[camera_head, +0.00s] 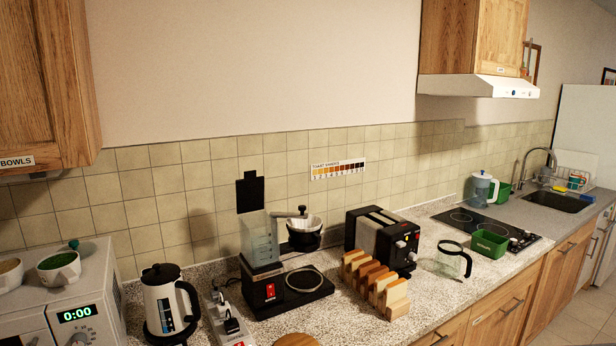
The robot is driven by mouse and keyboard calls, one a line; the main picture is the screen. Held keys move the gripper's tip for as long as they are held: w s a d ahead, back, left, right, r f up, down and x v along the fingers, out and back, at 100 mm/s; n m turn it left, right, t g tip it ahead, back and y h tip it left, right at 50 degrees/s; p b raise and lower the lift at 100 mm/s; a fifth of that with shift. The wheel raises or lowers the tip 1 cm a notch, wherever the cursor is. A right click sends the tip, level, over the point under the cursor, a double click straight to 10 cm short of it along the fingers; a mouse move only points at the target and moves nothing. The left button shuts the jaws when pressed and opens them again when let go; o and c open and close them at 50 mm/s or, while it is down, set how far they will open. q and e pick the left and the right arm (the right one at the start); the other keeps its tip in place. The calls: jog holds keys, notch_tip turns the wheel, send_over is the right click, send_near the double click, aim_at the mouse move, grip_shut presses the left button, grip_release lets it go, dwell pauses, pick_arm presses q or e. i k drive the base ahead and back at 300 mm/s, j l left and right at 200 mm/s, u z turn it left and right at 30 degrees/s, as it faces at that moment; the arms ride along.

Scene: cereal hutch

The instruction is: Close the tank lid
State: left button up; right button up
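The coffee maker (285,296) stands on the counter, left of the toaster. Its clear bluish water tank (261,240) rises at the back left of the base. The black tank lid (250,191) stands upright above the rear of the tank, so the tank's top is open. A metal and black filter basket (304,232) sits beside the tank on the right, above the hot plate. Neither of my grippers shows in the head view.
A kettle (165,303) and a power strip (228,318) stand left of the coffee maker. A toaster (383,240), a bread rack (378,287) and a glass carafe (449,262) are to its right. The wall (200,219) is close behind. A wooden cabinet (50,80) hangs at upper left.

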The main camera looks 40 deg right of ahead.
aim_at(249, 190)
jog(key=z, duration=1.1)
jog(key=i+l, duration=0.15)
jog(key=l, duration=0.15)
jog(key=i+l, duration=0.2)
jog(key=l, duration=0.15)
jog(key=i+l+u, duration=0.1)
jog(key=l, duration=0.2)
jog(key=i+l, duration=0.2)
jog(key=l+u, duration=0.05)
jog(key=l, duration=0.05)
